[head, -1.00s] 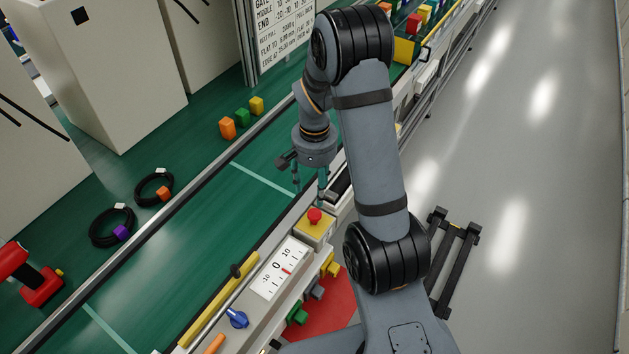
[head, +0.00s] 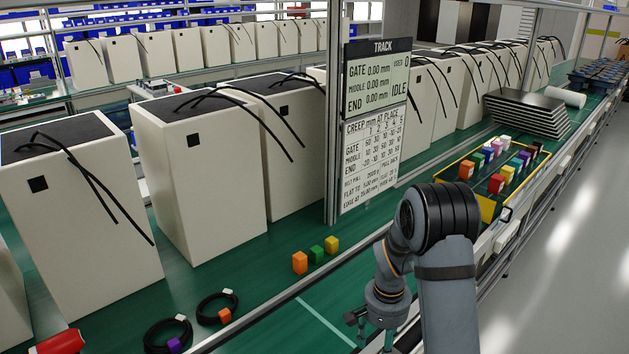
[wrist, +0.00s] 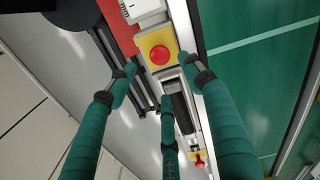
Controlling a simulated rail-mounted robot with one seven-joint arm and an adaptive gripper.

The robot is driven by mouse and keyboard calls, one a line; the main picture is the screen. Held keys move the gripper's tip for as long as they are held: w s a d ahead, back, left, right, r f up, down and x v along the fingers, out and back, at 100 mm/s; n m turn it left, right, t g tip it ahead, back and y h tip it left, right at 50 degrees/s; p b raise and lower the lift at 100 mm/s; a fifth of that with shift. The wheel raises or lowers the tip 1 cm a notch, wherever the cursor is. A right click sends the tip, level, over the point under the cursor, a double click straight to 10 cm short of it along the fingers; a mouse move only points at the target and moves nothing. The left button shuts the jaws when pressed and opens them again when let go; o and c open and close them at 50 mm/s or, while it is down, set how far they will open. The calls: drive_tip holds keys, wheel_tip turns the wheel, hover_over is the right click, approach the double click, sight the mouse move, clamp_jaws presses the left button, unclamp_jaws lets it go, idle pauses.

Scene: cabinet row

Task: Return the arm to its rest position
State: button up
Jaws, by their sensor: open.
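My arm rises at the lower right of the head view, bent at a black joint, with the wrist hanging down over the near edge of the green track. My gripper (head: 372,338) is at the bottom of the head view, partly cut off by the frame. In the wrist view my gripper (wrist: 163,82) shows its green fingers spread apart with nothing between them. A red push button (wrist: 160,55) on a yellow box lies beyond the fingertips, apart from them as far as I can tell.
Orange (head: 300,263), green (head: 316,254) and yellow (head: 331,244) blocks stand on the track. Two black cable coils (head: 214,309) lie nearer. A sign post (head: 331,150), white cabinets (head: 198,165) and a yellow-edged tray (head: 487,207) of coloured blocks stand around. The grey floor at right is clear.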

wheel_tip(320, 180, down, 11)
drive_tip(key=shift+r, duration=0.1)
drive_tip(key=shift+w+r, duration=0.1)
drive_tip(key=shift+r, duration=0.6)
drive_tip(key=shift+f, duration=0.1)
